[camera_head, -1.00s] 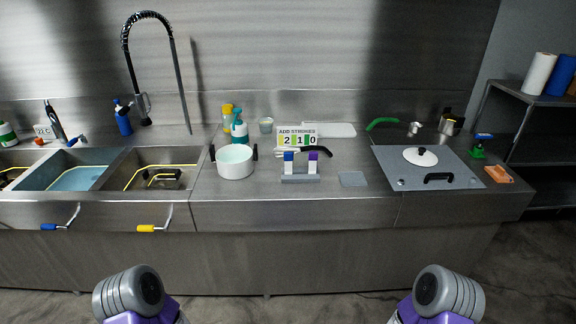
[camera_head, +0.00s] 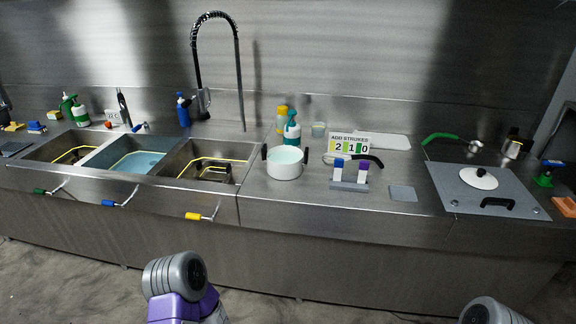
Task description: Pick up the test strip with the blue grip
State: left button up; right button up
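The test strip with the blue grip (camera_head: 338,164) stands upright on the left side of a small grey holder (camera_head: 348,186) on the steel counter. A second strip with a purple grip (camera_head: 363,167) stands to its right in the same holder. Only rounded arm parts of mine show at the bottom edge, left and right, well short of the counter. Neither gripper is in view.
A white pot (camera_head: 285,163) stands left of the holder, and a grey pad (camera_head: 403,193) lies to its right. A number sign (camera_head: 349,141) stands behind. The griddle (camera_head: 470,195) is at right, three sink basins (camera_head: 130,158) at left.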

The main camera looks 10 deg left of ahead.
aim_at(338, 164)
jog(key=k, duration=0.6)
jog(key=z, duration=0.45)
jog(key=i, duration=1.9)
jog(key=u, duration=1.05)
